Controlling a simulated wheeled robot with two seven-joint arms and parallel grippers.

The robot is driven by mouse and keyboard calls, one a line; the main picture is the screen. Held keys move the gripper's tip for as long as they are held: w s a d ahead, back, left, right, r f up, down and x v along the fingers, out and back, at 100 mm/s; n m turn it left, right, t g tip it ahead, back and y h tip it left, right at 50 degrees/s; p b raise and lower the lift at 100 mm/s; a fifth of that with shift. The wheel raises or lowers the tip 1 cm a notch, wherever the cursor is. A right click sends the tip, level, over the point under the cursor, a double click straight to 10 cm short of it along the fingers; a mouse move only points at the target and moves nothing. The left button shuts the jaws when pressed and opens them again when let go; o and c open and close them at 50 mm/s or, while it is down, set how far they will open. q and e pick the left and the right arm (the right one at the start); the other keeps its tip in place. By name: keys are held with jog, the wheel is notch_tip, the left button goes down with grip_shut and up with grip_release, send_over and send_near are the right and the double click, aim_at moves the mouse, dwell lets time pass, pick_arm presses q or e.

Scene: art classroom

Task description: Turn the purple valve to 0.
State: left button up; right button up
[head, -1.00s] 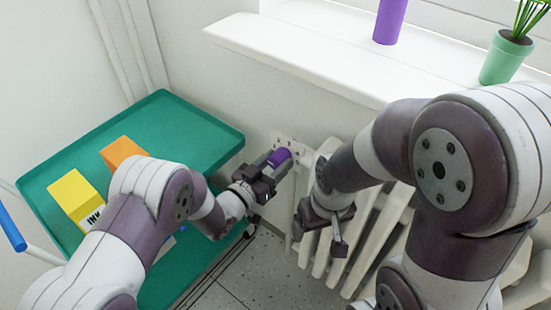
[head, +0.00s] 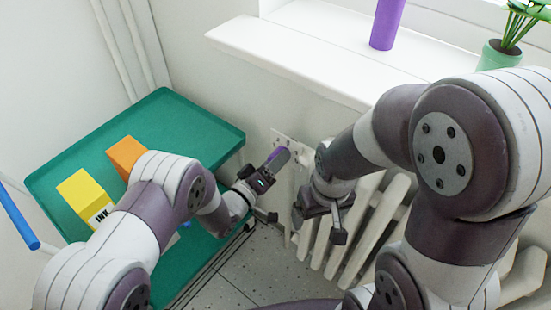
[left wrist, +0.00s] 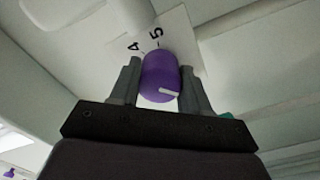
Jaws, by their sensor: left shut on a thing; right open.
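The purple valve (head: 277,158) sits by a white plate (head: 288,140) on the wall beside the radiator. My left gripper (head: 268,168) is shut on it. In the left wrist view the valve (left wrist: 160,77) lies between the two fingers of my left gripper (left wrist: 158,85), with a white pointer mark on its face. The dial plate (left wrist: 178,38) behind it shows the numerals 4 and 5; the other numerals, including 0, are hidden or cannot be read. My right gripper (head: 322,222) is open and empty in front of the radiator.
The white radiator (head: 350,235) stands right of the valve, under the windowsill (head: 300,55). A purple cylinder (head: 386,22) and a potted plant (head: 500,55) stand on the sill. A green cart (head: 190,115) at left carries a yellow box (head: 80,195) and an orange box (head: 124,152).

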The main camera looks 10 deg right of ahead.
pick_arm(q)
jog(key=shift+f+n, duration=0.1)
jog(key=shift+n, duration=0.5)
jog(key=o, duration=1)
jog(key=shift+o, duration=0.2)
jog(key=shift+s+a+p, duration=0.2)
jog(key=shift+a+p, duration=0.05)
jog(key=shift+p, duration=0.1)
jog(key=p+v, duration=0.2)
jog(key=v, duration=1)
